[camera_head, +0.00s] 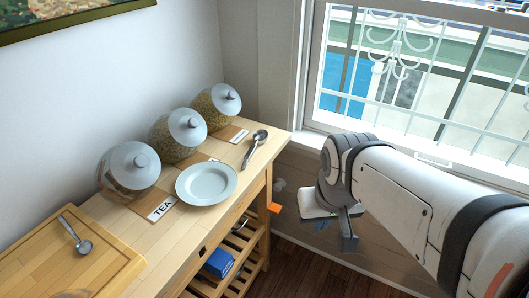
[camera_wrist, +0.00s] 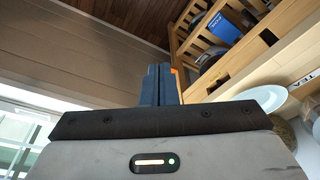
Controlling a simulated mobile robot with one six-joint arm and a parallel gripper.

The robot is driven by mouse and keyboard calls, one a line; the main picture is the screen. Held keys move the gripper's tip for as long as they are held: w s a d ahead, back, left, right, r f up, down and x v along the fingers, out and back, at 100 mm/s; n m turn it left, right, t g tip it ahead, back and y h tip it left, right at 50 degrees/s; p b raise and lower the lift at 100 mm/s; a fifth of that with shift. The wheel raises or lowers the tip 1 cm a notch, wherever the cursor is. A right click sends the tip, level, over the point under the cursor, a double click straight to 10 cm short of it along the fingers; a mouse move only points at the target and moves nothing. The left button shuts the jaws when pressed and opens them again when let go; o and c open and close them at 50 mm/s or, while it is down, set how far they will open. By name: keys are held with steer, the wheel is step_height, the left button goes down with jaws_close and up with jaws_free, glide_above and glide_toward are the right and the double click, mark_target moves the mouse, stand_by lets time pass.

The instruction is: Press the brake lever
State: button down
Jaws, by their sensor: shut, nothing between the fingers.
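My gripper (camera_head: 347,240) is below the window, to the right of the wooden cart, with its dark fingers shut and empty. In the wrist view the fingers (camera_wrist: 160,70) lie side by side. A small orange piece (camera_head: 275,207) stands out beside the cart's right end, to the left of my gripper. It also shows in the wrist view (camera_wrist: 175,71), just right of the fingertips and partly hidden behind them. It may be the brake lever, but its shape is too small to tell. I cannot see whether the fingers touch it.
The wooden cart (camera_head: 240,192) carries several lidded jars, a pale plate (camera_head: 206,183), a dark ladle (camera_head: 255,148) and a board with a spoon (camera_head: 75,236). A blue box (camera_head: 218,263) lies on its lower shelf. A barred window (camera_head: 420,80) is behind my arm. The floor (camera_head: 320,275) beside the cart looks clear.

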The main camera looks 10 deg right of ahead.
steer(key=shift+s+a, duration=0.1)
steer(key=w+d+f+n+t+y+b, duration=0.1)
steer(key=w+f+n+y+b, duration=0.1)
steer(key=w+f+b, duration=0.7)
steer(key=w+d+f+n+y+b, duration=0.2)
steer(key=w+f+n+b, duration=0.3)
steer(key=w+f+b, duration=0.4)
steer(key=w+d+f+n+t+y+b, duration=0.1)
steer(key=w+d+f+n+y+b, duration=0.1)
steer(key=w+f+b, duration=0.7)
steer(key=w+f+n+y, duration=0.1)
steer(key=w+f+n, duration=0.1)
steer(key=w, duration=0.5)
steer(key=shift+w+f+t+b, duration=0.15)
steer(key=shift+f+t+b, duration=0.2)
steer(key=shift+f, duration=0.15)
steer(key=shift+f, duration=0.1)
